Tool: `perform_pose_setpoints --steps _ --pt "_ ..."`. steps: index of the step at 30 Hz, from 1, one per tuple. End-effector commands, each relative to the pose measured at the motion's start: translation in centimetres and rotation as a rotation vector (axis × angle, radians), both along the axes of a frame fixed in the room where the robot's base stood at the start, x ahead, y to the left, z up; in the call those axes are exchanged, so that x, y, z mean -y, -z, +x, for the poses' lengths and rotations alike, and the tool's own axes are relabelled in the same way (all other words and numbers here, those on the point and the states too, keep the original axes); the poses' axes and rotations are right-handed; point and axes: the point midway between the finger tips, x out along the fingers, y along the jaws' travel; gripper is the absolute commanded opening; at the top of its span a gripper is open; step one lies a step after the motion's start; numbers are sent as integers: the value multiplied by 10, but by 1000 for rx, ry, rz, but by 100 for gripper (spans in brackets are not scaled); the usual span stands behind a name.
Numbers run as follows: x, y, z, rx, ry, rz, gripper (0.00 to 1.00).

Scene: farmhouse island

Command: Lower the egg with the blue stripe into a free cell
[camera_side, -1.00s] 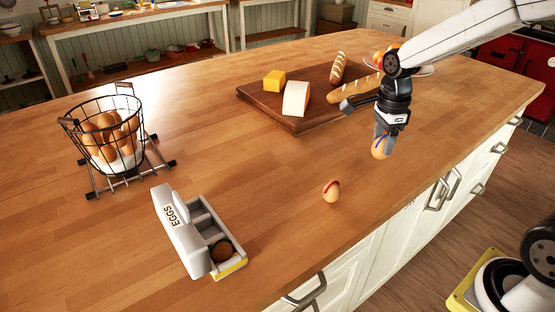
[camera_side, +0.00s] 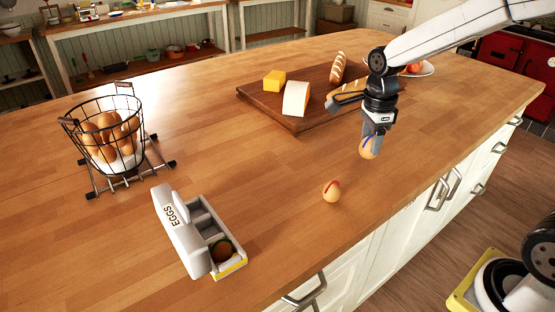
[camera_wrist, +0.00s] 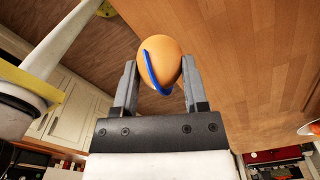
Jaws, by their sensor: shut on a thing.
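My gripper (camera_side: 374,136) is shut on the egg with the blue stripe (camera_side: 367,148) and holds it above the counter, right of the carton. In the wrist view the blue-striped egg (camera_wrist: 160,66) sits between the two fingers of my gripper (camera_wrist: 160,82). The grey egg carton (camera_side: 178,232) stands at the front left with its lid open and "EGGS" on the lid.
An egg with a red stripe (camera_side: 332,191) stands on the counter between the carton and my gripper. A wire basket of eggs (camera_side: 104,142) is at the left. A board (camera_side: 290,121) with cheese and bread lies behind. The counter between carton and board is clear.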

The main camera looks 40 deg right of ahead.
Motion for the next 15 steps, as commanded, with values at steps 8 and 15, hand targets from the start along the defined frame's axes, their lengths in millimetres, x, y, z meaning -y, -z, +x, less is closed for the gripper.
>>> perform_pose_setpoints --steps 8,15 --pt "-35 -6 18 0 -4 0 0" --pt "-65 -10 33 0 -3 0 0"
